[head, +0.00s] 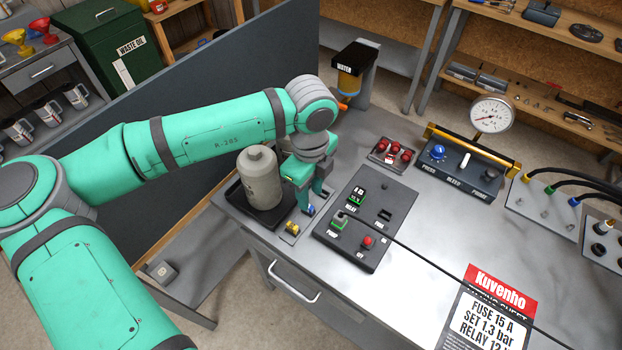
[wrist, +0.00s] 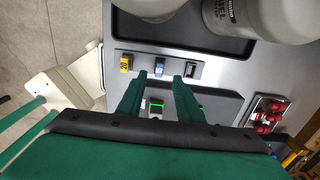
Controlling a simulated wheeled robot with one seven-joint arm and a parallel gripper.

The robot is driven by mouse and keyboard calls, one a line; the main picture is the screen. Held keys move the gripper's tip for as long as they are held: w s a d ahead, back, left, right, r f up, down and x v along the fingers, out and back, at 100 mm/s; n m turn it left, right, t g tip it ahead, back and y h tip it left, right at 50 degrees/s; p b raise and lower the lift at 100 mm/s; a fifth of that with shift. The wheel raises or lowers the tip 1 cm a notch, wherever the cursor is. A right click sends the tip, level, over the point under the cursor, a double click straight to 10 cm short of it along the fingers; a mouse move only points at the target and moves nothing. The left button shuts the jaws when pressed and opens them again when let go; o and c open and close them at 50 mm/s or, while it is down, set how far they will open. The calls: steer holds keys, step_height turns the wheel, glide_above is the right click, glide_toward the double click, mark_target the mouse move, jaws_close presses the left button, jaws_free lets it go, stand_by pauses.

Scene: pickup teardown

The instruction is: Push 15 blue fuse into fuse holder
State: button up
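The blue fuse (head: 309,209) sits in a small strip beside a yellow fuse (head: 291,228); in the wrist view the blue fuse (wrist: 160,66) shows between and beyond the two fingertips. My gripper (head: 312,190) is over the strip, fingers pointing down. In the wrist view my gripper (wrist: 160,77) is open, with a gap between its fingers and nothing held. The black panel (head: 334,241) lies to the right with relay, pump and red parts. It has a dark slot (head: 384,214); I cannot tell whether this is the fuse holder.
A grey bottle (head: 262,180) stands in a black tray close left of my gripper. A red-part tray (head: 392,152), a gauge (head: 491,113) and a sheet reading "FUSE 15 A" (head: 484,312) are to the right. A dark cable crosses the bench.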

mark_target(310, 207)
step_height(310, 207, down, 3)
steer(key=shift+s+a+f, duration=0.1)
steer(key=shift+f, duration=0.5)
jaws_close()
